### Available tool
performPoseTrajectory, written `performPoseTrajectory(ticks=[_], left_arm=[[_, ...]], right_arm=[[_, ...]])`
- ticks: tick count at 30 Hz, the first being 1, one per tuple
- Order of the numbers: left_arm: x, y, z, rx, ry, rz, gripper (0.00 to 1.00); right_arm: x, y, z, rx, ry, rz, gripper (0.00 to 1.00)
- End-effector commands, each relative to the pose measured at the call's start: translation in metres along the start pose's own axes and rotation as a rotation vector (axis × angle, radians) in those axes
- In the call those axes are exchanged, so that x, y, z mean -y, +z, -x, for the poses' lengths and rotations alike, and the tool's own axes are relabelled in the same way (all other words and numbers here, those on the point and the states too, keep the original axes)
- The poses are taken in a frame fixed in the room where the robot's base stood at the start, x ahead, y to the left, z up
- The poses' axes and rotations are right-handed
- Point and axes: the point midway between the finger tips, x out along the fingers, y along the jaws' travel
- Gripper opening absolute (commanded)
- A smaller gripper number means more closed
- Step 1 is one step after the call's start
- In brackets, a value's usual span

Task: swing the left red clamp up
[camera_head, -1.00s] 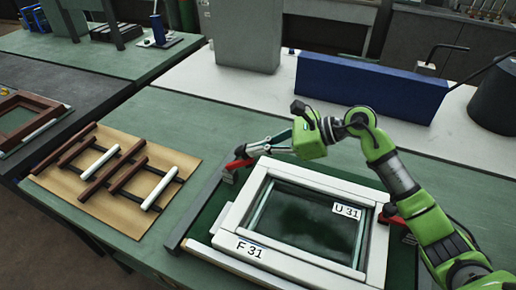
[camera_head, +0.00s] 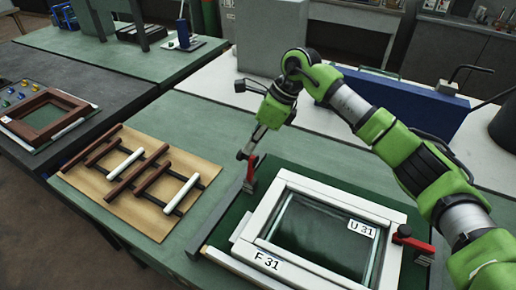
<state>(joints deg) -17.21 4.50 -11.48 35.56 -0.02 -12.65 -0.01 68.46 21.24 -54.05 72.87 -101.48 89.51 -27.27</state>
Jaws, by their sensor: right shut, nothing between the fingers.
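The left red clamp (camera_head: 250,174) stands at the left back corner of the white frame (camera_head: 262,217), with its red arm pointing upward. My right gripper (camera_head: 243,155) is shut and empty, reaching down to the top of this clamp. Its fingertips are beside or against the red arm; I cannot tell whether they touch. The right red clamp (camera_head: 412,242) lies low at the right side of the frame, its red arm roughly level. My left gripper is not in view.
The frame, labelled F 31 and U 31, rests on a dark green board (camera_head: 222,232). A wooden panel (camera_head: 97,188) with brown and white bars lies to the left. A blue box (camera_head: 420,105) stands behind my right arm. Green table shows between the panel and board.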

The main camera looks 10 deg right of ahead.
Motion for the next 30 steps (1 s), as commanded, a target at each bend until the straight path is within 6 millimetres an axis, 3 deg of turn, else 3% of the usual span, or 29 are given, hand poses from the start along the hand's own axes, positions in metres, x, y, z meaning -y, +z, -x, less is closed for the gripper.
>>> performPoseTrajectory(ticks=[12,30], left_arm=[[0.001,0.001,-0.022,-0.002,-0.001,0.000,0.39],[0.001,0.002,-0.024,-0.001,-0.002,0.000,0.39]], right_arm=[[0.006,0.014,-0.013,0.003,0.000,0.000,0.00],[0.006,0.019,-0.013,0.008,0.001,0.001,0.00]])
